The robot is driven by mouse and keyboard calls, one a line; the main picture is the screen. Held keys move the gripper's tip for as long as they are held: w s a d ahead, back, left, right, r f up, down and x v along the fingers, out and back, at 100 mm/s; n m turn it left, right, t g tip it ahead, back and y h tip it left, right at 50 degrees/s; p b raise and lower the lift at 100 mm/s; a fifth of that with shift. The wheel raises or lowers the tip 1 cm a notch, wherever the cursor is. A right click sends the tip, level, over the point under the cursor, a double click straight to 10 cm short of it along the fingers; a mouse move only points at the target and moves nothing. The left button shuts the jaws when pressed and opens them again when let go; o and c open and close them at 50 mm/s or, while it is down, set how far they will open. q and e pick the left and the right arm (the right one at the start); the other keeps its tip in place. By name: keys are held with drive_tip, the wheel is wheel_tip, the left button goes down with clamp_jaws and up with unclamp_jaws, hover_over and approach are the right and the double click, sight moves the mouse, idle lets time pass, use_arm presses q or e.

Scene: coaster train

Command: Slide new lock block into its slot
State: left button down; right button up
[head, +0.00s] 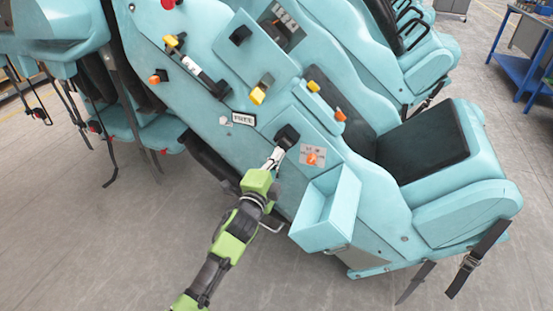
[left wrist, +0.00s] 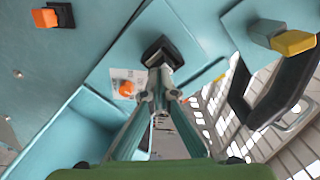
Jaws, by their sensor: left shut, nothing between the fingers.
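A black block (head: 287,135) sits at the teal panel on the side of the coaster car. I take it for the lock block. It also shows in the left wrist view (left wrist: 162,50), right ahead of my fingertips. My left gripper (head: 275,159) is shut and empty, its tips pointing at the block's near face. In the left wrist view the closed fingertips (left wrist: 160,82) are at the block's lower edge; I cannot tell whether they touch it. The slot is hidden, and how deep the block sits cannot be told. My right gripper is not in view.
An orange knob (head: 312,158) on a white label is right of the block. An open teal box (head: 326,208) juts out below. A yellow-tipped handle (head: 261,90) stands above. Black seats and hanging straps are around the car; the floor at lower left is clear.

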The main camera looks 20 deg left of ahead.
use_arm(q)
drive_tip(key=s+p, duration=0.1)
drive_tip(key=s, duration=1.3)
drive_tip(key=shift+s+a, duration=0.2)
drive_tip(key=shift+s, duration=0.15)
